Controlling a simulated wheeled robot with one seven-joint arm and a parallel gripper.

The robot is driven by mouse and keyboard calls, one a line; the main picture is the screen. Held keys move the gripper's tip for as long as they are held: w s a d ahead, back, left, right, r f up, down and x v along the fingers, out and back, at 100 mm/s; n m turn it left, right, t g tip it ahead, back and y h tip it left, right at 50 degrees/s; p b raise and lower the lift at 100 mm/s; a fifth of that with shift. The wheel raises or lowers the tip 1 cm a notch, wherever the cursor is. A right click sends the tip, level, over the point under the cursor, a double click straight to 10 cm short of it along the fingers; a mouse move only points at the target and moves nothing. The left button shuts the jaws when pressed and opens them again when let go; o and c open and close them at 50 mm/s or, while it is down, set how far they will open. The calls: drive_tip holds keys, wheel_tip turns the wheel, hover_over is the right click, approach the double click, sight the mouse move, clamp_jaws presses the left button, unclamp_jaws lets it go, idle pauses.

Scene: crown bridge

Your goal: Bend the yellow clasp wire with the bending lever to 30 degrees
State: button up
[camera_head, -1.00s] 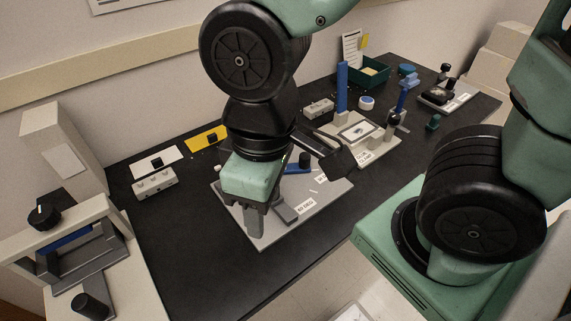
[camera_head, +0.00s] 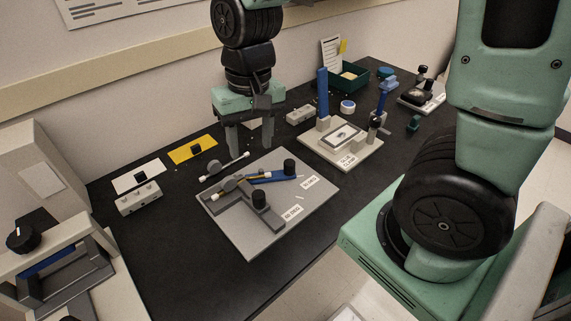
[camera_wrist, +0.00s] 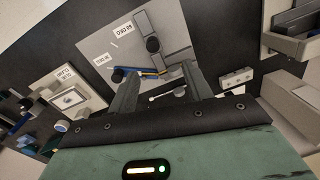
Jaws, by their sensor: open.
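The bending jig is a grey plate (camera_head: 248,242) on the dark table. It carries a blue lever (camera_head: 284,179) and a grey lever (camera_head: 268,216), each with a black knob. The yellow clasp wire (camera_head: 259,176) shows as a thin yellow strip beside the blue lever near the round grey post. It also shows in the wrist view (camera_wrist: 154,73). Its bend angle is too small to tell. My gripper (camera_head: 250,140) is open and empty, pointing down above the area behind the jig, apart from both levers. Its two fingers also show in the wrist view (camera_wrist: 160,76).
A white-ended rod (camera_head: 225,166) lies at the jig's back left edge. A yellow plate (camera_head: 185,152), a white card (camera_head: 130,178) and a grey block (camera_head: 139,199) lie left. A pale fixture (camera_head: 357,158) with blue uprights stands right. Black table in front is clear.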

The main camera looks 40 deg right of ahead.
sight(290, 161)
drive_tip(key=w+d+f+m, duration=0.1)
drive_tip(key=w+d+m, duration=0.25)
drive_tip(key=d, duration=0.35)
drive_tip(key=w+d+f+m, duration=0.1)
drive_tip(key=w+d+m, duration=0.1)
drive_tip(key=d+m, duration=0.35)
drive_tip(key=f, duration=0.5)
drive_tip(key=d+f+n, duration=0.1)
drive_tip(key=f, duration=0.5)
drive_tip(key=f+n, duration=0.1)
drive_tip(key=f, duration=0.5)
drive_tip(key=shift+w+d+f+h, duration=0.1)
drive_tip(key=shift+d+f+h, duration=0.15)
drive_tip(key=shift+d+h, duration=0.15)
clamp_jaws()
